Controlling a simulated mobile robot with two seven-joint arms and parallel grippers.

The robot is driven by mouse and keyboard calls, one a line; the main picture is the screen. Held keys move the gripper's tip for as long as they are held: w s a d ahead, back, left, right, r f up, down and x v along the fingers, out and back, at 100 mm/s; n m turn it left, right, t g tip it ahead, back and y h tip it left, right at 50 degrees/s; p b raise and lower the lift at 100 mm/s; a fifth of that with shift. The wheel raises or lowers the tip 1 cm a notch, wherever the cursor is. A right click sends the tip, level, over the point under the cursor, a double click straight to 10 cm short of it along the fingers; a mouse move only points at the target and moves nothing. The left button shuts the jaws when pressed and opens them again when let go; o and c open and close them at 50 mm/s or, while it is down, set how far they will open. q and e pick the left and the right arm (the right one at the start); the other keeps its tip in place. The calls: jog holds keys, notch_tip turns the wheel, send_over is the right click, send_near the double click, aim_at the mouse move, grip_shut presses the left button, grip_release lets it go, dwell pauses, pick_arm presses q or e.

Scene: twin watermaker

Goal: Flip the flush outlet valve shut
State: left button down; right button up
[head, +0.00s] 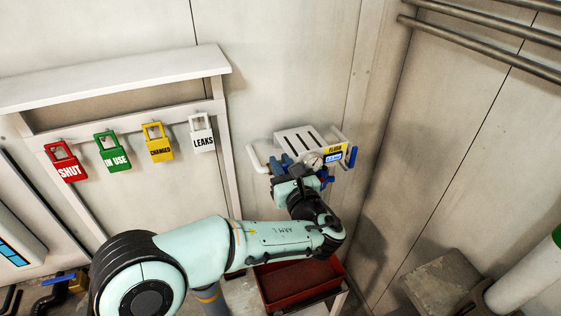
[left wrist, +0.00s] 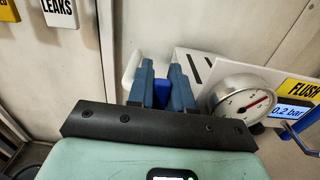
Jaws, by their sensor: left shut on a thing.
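The flush unit is a white slotted box (head: 297,138) on the back wall with a yellow FLUSH label (head: 336,147). A round gauge (left wrist: 240,102) and a display (left wrist: 291,112) reading 0.2 bar are on its front. My left gripper (head: 283,162) is at the unit's left side. In the left wrist view, its fingers (left wrist: 162,82) are shut on a blue handle (left wrist: 162,91), mostly hidden between them. Another blue handle (head: 350,157) is at the unit's right side. I cannot tell from any marking which handle is the outlet valve. My right gripper is not in view.
Tags marked SHUT (head: 68,168), IN USE (head: 115,157), CHANGED (head: 158,147) and LEAKS (head: 202,137) hang on a rail at left. A red tray (head: 270,290) is below my left arm. Pipes (head: 490,40) run along the right wall.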

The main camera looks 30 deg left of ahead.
pick_arm(q)
jog(key=c, duration=1.1)
grip_release()
jog(key=shift+d, duration=0.1)
